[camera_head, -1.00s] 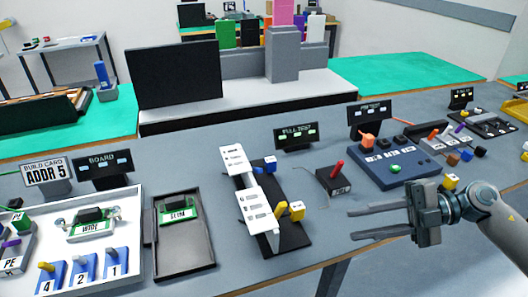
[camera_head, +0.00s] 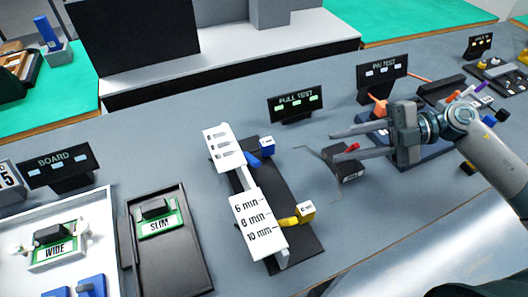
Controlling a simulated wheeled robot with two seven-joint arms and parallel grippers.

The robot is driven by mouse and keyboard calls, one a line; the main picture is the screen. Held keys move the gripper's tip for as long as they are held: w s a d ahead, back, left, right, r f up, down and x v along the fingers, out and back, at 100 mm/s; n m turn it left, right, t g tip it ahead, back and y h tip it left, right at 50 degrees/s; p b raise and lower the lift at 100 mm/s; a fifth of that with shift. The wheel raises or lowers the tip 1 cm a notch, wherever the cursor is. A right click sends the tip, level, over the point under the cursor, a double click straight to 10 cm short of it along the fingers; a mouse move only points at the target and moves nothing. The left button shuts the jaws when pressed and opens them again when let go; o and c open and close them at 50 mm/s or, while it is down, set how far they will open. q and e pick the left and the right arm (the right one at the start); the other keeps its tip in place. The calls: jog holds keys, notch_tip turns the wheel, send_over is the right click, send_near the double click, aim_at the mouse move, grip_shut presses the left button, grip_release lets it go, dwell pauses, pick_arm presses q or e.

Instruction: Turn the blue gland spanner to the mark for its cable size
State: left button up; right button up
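The blue gland spanner (camera_head: 254,160) is a short blue handle on the far part of a black base, beside a blue block (camera_head: 267,147) with a white label too small to read. The far white mark plate (camera_head: 222,147) stands left of it; its text is unreadable. My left gripper is not in view.
A black box with a red lever (camera_head: 346,172) lies beneath my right gripper. The "PULL TEST" sign (camera_head: 297,105) stands behind. The "SLIM" tray (camera_head: 173,262) lies left. The table between tray and spanner base is clear.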

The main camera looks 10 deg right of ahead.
aim_at(250, 159)
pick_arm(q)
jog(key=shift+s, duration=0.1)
pick_arm(e)
jog(key=shift+s, duration=0.15)
jog(key=shift+a, duration=0.1)
jog(key=p+x, duration=0.3)
jog(key=x, duration=1.4)
jog(key=shift+a+p, duration=0.15)
jog(key=shift+p, duration=0.2)
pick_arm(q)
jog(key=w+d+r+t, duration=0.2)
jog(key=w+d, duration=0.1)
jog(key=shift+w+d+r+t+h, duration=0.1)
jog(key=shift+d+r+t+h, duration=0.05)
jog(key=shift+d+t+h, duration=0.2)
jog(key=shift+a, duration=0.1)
pick_arm(e)
grip_shut()
